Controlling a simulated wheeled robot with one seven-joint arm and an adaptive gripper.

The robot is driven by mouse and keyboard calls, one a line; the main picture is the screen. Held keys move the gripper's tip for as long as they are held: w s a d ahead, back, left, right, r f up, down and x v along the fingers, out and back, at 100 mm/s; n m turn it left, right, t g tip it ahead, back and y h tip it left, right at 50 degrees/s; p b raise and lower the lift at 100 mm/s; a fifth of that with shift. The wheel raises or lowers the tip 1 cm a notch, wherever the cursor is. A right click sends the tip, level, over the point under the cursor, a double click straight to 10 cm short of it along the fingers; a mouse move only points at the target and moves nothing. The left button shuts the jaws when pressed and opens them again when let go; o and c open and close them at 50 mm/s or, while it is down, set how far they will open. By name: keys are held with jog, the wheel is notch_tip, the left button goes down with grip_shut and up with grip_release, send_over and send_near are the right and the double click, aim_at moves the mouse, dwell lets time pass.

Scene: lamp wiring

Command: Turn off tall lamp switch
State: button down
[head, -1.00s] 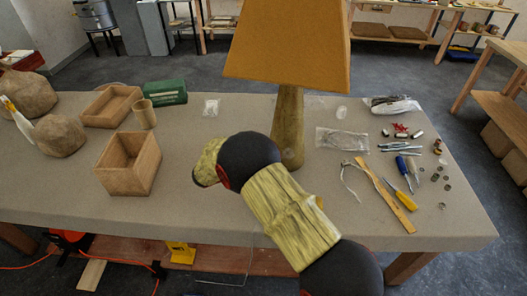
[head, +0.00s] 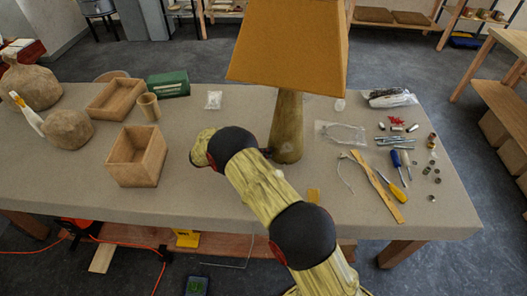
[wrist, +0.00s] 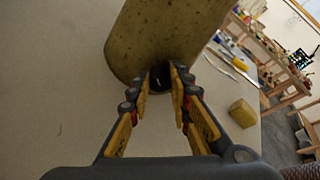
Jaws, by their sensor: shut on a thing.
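The tall lamp has an orange shade (head: 287,45) and a stout olive-brown body (head: 288,125) standing on the table. In the wrist view the lamp body (wrist: 165,35) fills the top middle. A small dark round switch (wrist: 160,79) shows low on the body, between my fingertips. My gripper (wrist: 160,90), with dark fingers and yellow pads, is shut on the switch, its tips close against the lamp. In the head view my arm hides most of the gripper, at the lamp's left side. Whether the switch is on or off cannot be told.
A yellow block (wrist: 243,112) lies right of the gripper in the wrist view. A wooden strip (head: 378,190), screwdrivers (head: 398,170) and a clear bag (head: 340,133) lie right of the lamp. An open wooden box (head: 137,158) stands left. The table between box and arm is clear.

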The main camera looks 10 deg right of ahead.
dwell(0.4)
jog(key=c, duration=1.7)
grip_release()
jog(key=shift+c, duration=0.2)
jog(key=shift+o, duration=0.6)
jog(key=v, duration=1.2)
jog(key=shift+w, duration=0.2)
jog(key=shift+a+f, duration=0.1)
jog(key=shift+f, duration=0.05)
